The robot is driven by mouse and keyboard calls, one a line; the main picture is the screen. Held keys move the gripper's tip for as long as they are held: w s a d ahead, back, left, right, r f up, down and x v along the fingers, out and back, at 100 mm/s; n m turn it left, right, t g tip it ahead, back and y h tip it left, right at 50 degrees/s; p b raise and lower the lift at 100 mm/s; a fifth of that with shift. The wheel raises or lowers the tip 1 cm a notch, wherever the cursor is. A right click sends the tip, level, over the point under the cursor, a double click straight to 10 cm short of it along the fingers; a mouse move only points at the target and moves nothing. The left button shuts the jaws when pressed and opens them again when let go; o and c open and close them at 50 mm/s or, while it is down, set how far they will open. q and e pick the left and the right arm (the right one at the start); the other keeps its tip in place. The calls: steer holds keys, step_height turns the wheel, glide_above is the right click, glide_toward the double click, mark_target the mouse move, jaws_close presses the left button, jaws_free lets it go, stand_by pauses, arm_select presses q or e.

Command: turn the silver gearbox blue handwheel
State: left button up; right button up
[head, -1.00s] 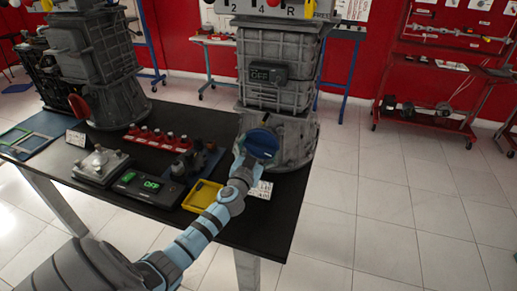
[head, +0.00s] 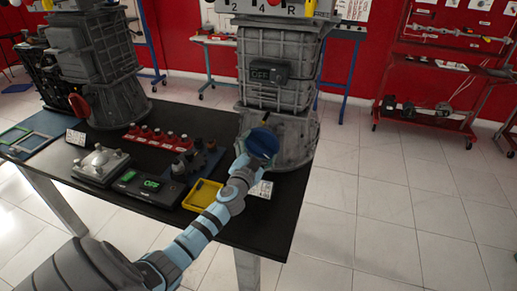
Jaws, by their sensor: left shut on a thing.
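The silver gearbox (head: 279,88) stands upright on the right end of the black table, with a small display reading OFF on its front. The blue handwheel (head: 264,143) is low on the gearbox's front. My left gripper (head: 254,154) is at the handwheel's lower left rim and shut on it; the fingers are small and partly hidden against the wheel. My right gripper does not show.
A yellow tray (head: 203,195), a device with a green display (head: 150,184) and a row of red-based items (head: 157,137) lie left of my arm on the black table (head: 247,232). A darker gearbox (head: 95,60) with a red handwheel (head: 80,106) stands at the left.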

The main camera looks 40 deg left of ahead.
arm_select(q)
steer(key=m, duration=0.3)
steer(key=shift+w+r+m, duration=0.1)
steer(key=shift+r+m, duration=0.15)
steer(key=shift+m, duration=0.15)
steer(key=m, duration=0.4)
steer(key=m+p, duration=0.1)
steer(key=m, duration=0.3)
steer(key=shift+r+m, duration=0.1)
steer(key=shift+m, duration=0.3)
steer(key=m, duration=0.3)
steer(key=shift+m+p, duration=0.3)
steer(key=o, duration=0.9)
steer(key=shift+o, duration=0.7)
steer(key=shift+w+f, duration=0.1)
steer(key=shift+f, duration=0.15)
